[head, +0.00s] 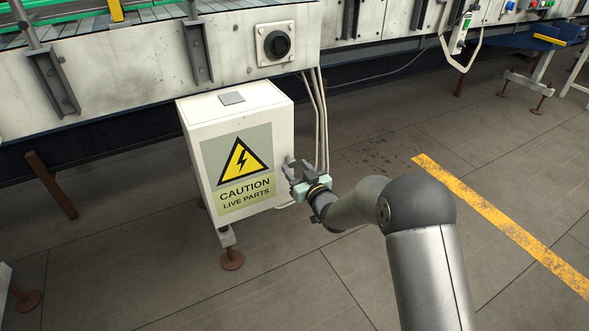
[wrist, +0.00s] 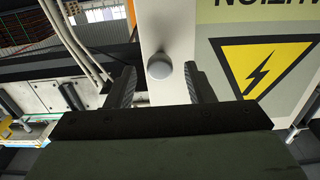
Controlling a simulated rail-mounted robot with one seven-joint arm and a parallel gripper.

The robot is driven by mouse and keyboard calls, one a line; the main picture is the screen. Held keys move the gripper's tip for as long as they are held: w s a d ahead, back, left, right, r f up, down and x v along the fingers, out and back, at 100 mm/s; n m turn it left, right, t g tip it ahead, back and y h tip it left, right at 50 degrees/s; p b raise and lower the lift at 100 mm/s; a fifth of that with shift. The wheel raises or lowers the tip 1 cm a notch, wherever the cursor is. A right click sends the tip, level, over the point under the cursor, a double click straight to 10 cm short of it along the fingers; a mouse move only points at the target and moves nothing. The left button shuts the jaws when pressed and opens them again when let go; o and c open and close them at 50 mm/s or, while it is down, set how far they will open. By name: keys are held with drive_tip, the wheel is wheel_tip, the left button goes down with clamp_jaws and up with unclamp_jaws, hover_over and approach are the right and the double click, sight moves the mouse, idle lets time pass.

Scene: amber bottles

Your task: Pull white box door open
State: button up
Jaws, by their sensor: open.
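The white box (head: 235,97) stands on a short leg in front of the conveyor, with a yellow caution sign on its front door (head: 241,169). The door appears shut. My gripper (head: 297,166) is at the right edge of the door in the head view. In the wrist view my gripper (wrist: 158,88) is open, its two fingers on either side of the knob. I see no finger touching the knob.
Grey pipes (head: 319,120) run down just right of the box. The conveyor frame (head: 110,55) with a black round fitting (head: 276,44) is behind and above it. The floor in front of the box is clear, and a yellow line (head: 500,222) crosses it at right.

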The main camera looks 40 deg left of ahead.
drive_tip(key=shift+x, duration=0.9)
clamp_jaws()
